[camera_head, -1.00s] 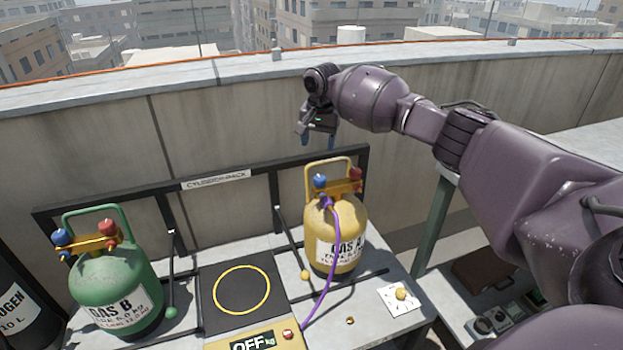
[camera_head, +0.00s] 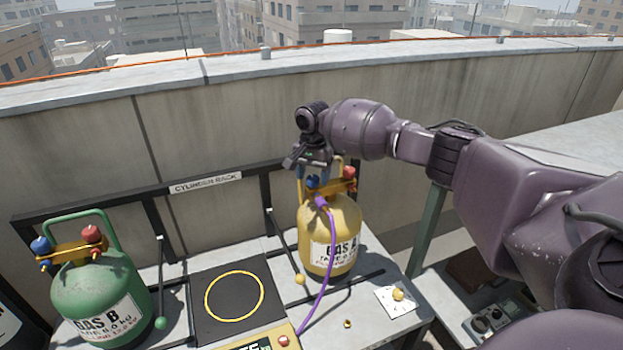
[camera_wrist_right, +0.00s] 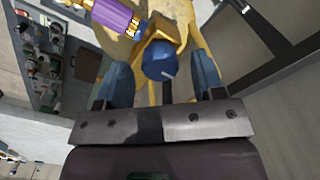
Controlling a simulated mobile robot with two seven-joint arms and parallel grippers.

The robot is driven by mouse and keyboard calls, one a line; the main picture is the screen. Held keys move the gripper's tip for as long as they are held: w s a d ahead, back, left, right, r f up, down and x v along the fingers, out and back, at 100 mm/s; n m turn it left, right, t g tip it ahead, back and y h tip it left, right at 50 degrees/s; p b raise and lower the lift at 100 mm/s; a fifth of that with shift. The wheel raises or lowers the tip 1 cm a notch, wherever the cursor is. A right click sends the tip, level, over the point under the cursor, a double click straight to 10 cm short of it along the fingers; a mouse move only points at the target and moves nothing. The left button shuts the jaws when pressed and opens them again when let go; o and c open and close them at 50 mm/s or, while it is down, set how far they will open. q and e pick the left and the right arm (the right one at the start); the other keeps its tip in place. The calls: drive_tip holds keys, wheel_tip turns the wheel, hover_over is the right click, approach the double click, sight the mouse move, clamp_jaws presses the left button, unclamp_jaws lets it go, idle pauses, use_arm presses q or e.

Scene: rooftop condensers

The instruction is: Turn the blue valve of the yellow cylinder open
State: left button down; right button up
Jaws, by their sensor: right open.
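The yellow cylinder (camera_head: 330,228), labelled GAS A, stands upright on the bench at the right of the rack. Its blue valve (camera_wrist_right: 160,62) sits between the two blue fingertips in the right wrist view, with a gap visible on each side. My right gripper (camera_head: 313,178) is open and points down over the valve from above. The blue valve is mostly hidden by the gripper in the head view. The cylinder's red valve (camera_head: 349,173) is just to the right. A purple hose (camera_head: 331,260) runs from the cylinder's fitting down to the bench. My left gripper is not in view.
A green cylinder (camera_head: 100,290) labelled GAS B, with its own blue and red valves, stands at the left. A black pad with a yellow ring (camera_head: 207,297) lies between the cylinders. The black rack (camera_head: 110,197) and parapet wall stand behind.

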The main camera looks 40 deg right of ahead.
drive_tip(key=shift+f, duration=0.45)
